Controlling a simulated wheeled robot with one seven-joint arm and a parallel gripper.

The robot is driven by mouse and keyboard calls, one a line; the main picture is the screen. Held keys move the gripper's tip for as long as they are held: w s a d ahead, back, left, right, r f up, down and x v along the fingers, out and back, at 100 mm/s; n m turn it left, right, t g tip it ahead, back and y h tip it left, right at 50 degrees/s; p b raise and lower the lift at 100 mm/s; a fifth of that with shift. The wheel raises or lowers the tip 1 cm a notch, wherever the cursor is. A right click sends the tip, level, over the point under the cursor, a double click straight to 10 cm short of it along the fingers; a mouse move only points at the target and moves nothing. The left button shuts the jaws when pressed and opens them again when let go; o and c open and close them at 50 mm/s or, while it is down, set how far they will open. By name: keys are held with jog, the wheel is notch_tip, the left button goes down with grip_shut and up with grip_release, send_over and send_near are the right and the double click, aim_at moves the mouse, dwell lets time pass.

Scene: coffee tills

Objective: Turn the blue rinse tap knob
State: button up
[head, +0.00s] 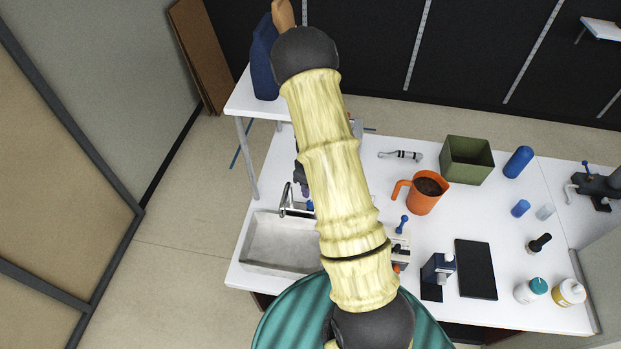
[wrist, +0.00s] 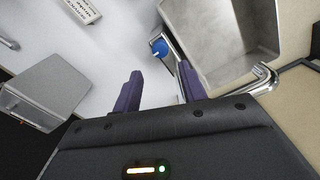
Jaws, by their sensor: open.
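The blue rinse tap knob (wrist: 158,47) shows in the wrist view, just ahead of my fingertips and beside the sink's edge. Only a small blue part of it (head: 310,205) shows in the head view, beside my arm. The chrome tap (wrist: 265,77) bends over the sink's near corner; it also shows in the head view (head: 287,202). My gripper (wrist: 159,72) has two purple fingers, open and empty, with the knob seen beyond the gap between them. In the head view my arm hides most of the gripper. I cannot tell whether a finger touches the knob.
The grey sink (head: 272,243) is set in the white counter's left end. An orange jug (head: 423,204), a green bin (head: 466,158) and a black tray (head: 475,269) stand to the right of my arm. A grey box (wrist: 45,95) is at the wrist view's left.

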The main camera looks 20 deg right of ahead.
jog(key=shift+f, duration=0.15)
notch_tip(320, 180, down, 9)
jog(key=b, duration=0.5)
jog(key=shift+b, duration=0.4)
jog(key=c, duration=0.6)
